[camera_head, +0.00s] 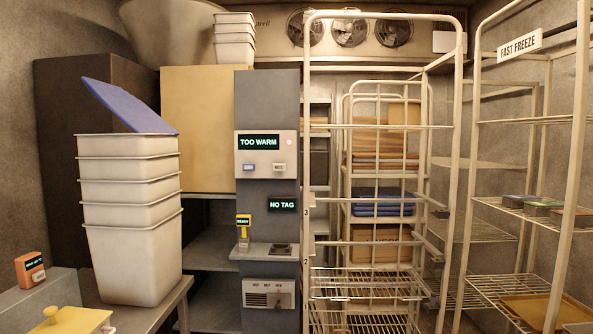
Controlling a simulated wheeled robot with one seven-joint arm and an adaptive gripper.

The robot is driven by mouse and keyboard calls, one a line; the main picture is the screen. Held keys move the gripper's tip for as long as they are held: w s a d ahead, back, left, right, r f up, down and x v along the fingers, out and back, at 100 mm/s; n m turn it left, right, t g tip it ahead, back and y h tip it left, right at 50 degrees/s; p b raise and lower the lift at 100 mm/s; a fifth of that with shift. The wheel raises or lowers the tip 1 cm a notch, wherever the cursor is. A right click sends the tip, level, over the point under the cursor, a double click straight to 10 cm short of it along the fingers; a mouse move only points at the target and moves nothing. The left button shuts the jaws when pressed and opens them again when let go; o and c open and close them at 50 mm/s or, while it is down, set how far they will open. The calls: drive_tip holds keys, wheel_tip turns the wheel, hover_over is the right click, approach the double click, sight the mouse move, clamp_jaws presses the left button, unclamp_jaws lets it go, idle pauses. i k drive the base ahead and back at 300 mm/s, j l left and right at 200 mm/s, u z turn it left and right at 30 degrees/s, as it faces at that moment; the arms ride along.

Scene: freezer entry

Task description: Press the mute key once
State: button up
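A dark grey column (267,105) stands in the middle, with a pale alarm panel (244,155) on its front. The panel's display (258,142) reads "TOO WARM", and a small pinkish-red lamp (289,142) glows to its right. The lettering on the keys is too small to read surely; the pale one may be the mute key. My gripper is not in view.
Below the panel are a "NO TAG" display (282,205), a yellow "READY" handheld (243,222) and a small shelf (250,252). Stacked white tubs (130,240) stand left on a bench. A wire rack cart (308,150) stands close to the column's right side.

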sight(275, 166)
drive_tip(key=i+j+z, duration=0.2)
drive_tip(key=i+j, duration=0.45)
drive_tip(key=i, duration=0.15)
drive_tip(key=i+j+z, duration=0.15)
drive_tip(key=i+j, duration=0.55)
drive_tip(key=i+j+z, duration=0.2)
drive_tip(key=i+j, duration=0.5)
drive_tip(key=j, duration=0.2)
